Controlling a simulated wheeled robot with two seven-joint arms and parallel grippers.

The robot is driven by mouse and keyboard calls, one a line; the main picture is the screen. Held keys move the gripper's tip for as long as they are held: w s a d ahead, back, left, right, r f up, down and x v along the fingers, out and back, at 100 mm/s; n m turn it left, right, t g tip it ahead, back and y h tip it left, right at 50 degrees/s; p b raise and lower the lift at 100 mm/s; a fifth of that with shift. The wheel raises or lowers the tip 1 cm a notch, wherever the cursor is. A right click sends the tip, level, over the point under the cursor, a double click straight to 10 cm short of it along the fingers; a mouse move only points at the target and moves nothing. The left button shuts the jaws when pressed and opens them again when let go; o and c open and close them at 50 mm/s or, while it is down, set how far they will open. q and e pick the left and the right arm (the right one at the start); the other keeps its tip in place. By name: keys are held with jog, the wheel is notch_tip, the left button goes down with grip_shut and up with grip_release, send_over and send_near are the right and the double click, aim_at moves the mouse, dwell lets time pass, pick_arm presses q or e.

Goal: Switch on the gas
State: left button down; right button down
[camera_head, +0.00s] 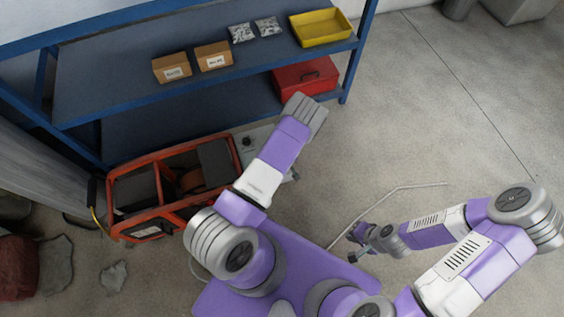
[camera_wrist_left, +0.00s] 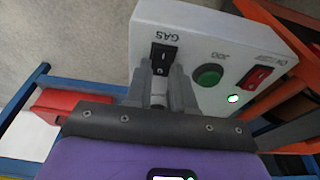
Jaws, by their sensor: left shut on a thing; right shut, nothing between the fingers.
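The black gas rocker switch (camera_wrist_left: 162,55) sits on a pale control panel (camera_wrist_left: 205,30), under an upside-down GAS label in the left wrist view. My left gripper (camera_wrist_left: 163,78) has its grey fingers at this switch, one on each side of its lower part, and is shut on it. The switch's on or off position is not clear. My right gripper (camera_head: 364,236) is shut and empty, above the floor, away from the panel.
The orange-framed machine (camera_head: 160,214) stands beside a blue shelf (camera_head: 120,82). A red toolbox (camera_head: 305,77) sits on the lower shelf.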

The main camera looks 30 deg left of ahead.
pick_arm(q)
jog(key=shift+s+d+f, duration=0.1)
jog(key=shift+s+d, duration=0.05)
jog(key=c, duration=1)
grip_release()
jog(key=shift+o, duration=0.2)
jog(key=shift+r, duration=0.2)
jog(key=p+v, duration=0.3)
jog(key=v, duration=0.4)
jog(key=shift+d+r, duration=0.1)
jog(key=shift+r, duration=0.05)
